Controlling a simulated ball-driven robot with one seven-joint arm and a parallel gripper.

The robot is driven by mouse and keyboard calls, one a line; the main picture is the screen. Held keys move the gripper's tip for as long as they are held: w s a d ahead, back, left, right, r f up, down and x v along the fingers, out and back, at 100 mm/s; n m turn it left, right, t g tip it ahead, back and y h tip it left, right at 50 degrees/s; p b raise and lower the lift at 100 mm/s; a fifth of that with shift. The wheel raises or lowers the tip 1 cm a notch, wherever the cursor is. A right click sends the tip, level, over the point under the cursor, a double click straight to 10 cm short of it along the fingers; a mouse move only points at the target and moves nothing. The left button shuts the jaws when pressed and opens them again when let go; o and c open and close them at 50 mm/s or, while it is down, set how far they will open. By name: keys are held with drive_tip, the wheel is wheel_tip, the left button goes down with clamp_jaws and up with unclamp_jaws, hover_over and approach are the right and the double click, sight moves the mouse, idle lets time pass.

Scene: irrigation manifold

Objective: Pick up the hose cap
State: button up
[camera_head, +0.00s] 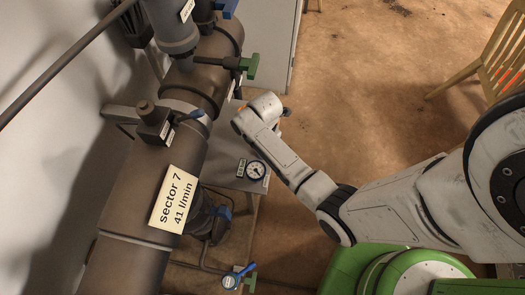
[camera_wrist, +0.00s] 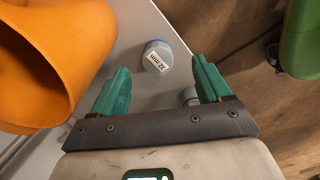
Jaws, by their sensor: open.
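The cap appears beyond the fingertips, and no contact shows. In the head view I cannot make out the cap, and my gripper's fingers are hidden behind my arm.
A large orange hollow object (camera_wrist: 60,55) stands close to my left finger. A small grey round part (camera_wrist: 189,96) shows by the right finger. In the head view, a thick "sector 7" pipe (camera_head: 130,200), a gauge (camera_head: 256,170) and a wooden chair (camera_head: 490,60) surround open brown floor.

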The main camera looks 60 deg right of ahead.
drive_tip(key=f, duration=0.4)
drive_tip(key=shift+w+a+b, duration=0.1)
drive_tip(key=shift+w+b, duration=0.1)
drive_tip(key=shift+b, duration=0.2)
drive_tip(key=shift+c, duration=0.2)
drive_tip(key=c, duration=1.1)
drive_tip(key=shift+r, duration=0.1)
